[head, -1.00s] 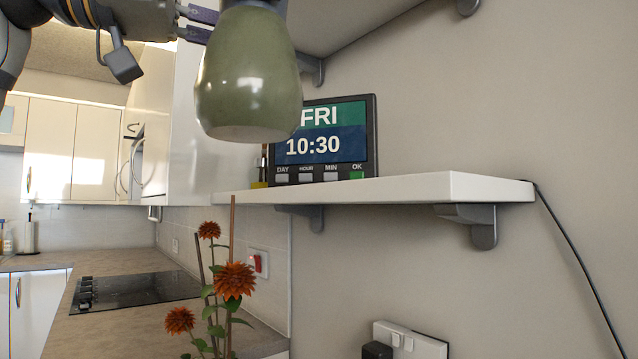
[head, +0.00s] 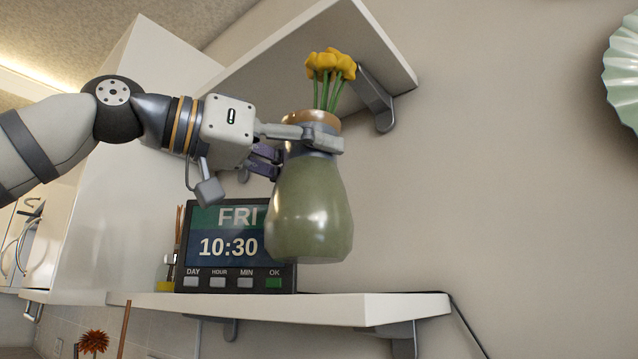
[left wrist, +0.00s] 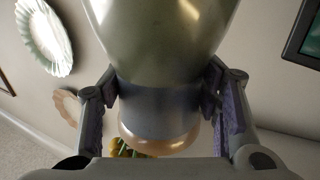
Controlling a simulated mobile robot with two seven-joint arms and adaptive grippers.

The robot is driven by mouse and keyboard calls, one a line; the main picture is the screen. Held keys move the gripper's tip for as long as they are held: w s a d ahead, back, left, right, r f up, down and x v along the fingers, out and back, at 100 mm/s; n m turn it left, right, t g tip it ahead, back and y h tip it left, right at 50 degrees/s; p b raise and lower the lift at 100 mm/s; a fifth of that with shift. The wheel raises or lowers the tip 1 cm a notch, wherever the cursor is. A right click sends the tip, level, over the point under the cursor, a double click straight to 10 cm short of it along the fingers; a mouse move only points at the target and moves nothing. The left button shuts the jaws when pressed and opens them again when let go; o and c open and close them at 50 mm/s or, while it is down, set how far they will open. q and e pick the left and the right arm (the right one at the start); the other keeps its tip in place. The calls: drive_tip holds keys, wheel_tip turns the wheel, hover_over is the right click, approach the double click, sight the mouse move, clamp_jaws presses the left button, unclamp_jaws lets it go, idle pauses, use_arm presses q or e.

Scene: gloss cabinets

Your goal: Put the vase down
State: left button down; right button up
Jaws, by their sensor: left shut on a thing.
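The green vase (head: 310,212) has a grey neck band, a tan rim and yellow flowers (head: 330,66) in it. My left gripper (head: 300,150) is shut on the vase at its neck. It holds the vase upright, with its base above the white lower shelf (head: 330,307) and apart from it. In the left wrist view the vase body (left wrist: 160,35) fills the upper middle, and the fingers lie on both sides of the grey neck. My right gripper is not in view.
A clock display (head: 228,247) reading FRI 10:30 stands on the lower shelf, left of and behind the vase. A higher shelf (head: 330,50) hangs above. The shelf's right part looks clear. A pale green scalloped plate (head: 622,80) is on the wall. Orange flowers (head: 93,342) show at bottom left.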

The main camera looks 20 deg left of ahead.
sight(319, 182)
use_arm(q)
drive_tip(key=shift+w+d+r, duration=0.15)
drive_tip(key=shift+w+d, duration=0.25)
drive_tip(key=shift+w+d+f, duration=0.1)
drive_tip(key=shift+w+f, duration=0.1)
drive_tip(key=shift+f, duration=1.5)
drive_tip(key=shift+s+f, duration=0.1)
drive_tip(key=shift+f, duration=0.05)
drive_tip(key=c, duration=0.6)
unclamp_jaws()
drive_tip(key=shift+f, duration=0.15)
drive_tip(key=shift+o, duration=0.2)
drive_tip(key=shift+s+a, duration=0.1)
drive_tip(key=shift+a, duration=0.1)
drive_tip(key=v, duration=1.1)
drive_tip(key=shift+s+a, duration=0.2)
